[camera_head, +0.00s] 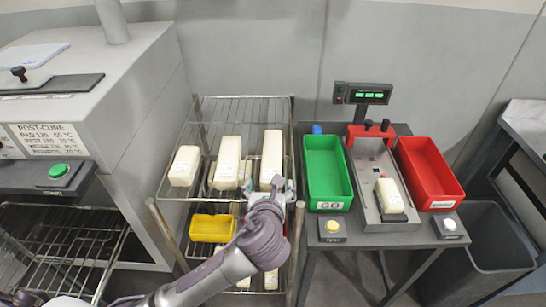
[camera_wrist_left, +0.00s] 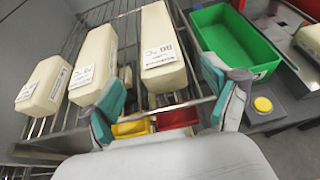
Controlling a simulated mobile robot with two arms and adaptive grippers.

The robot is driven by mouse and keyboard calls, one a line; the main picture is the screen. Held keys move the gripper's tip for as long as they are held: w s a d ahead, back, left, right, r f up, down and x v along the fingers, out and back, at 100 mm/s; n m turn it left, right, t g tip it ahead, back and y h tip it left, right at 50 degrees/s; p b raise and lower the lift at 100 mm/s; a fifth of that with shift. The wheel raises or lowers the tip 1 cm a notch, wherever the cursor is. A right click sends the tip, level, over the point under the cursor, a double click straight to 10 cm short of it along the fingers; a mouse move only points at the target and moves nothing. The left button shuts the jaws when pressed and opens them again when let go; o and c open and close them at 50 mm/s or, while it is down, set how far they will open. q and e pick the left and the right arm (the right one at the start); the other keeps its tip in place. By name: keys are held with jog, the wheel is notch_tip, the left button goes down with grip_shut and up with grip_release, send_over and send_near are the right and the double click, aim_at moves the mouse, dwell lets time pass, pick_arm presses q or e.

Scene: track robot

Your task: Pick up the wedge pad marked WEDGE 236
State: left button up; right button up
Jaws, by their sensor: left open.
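Three cream pads lie on the top wire shelf of the rack: a short one at the left (camera_head: 185,165), a longer one in the middle (camera_head: 228,163) and a long one at the right (camera_head: 272,158). In the left wrist view they show as the left pad (camera_wrist_left: 42,87), the middle pad (camera_wrist_left: 95,65) and the right pad (camera_wrist_left: 163,45), with white labels on their near ends. I cannot read WEDGE 236 on any of them. My left gripper (camera_head: 278,185) is open and empty at the near end of the right pad; its fingers (camera_wrist_left: 165,102) spread wide in the wrist view.
Another cream pad (camera_head: 389,195) sits on the scale (camera_head: 370,165), between a green GO bin (camera_head: 324,188) and a red bin (camera_head: 432,180). A yellow tray (camera_head: 211,228) and more pads are on lower shelves. A grey oven-like cabinet (camera_head: 120,90) stands left.

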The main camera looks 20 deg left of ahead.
aim_at(271, 173)
pick_arm(q)
jog(key=x, duration=0.2)
jog(key=shift+w+f, duration=0.2)
jog(key=shift+w, duration=0.2)
jog(key=p+x, duration=0.1)
jog(key=x, duration=0.4)
jog(key=shift+s, duration=0.1)
jog(key=c, duration=1.1)
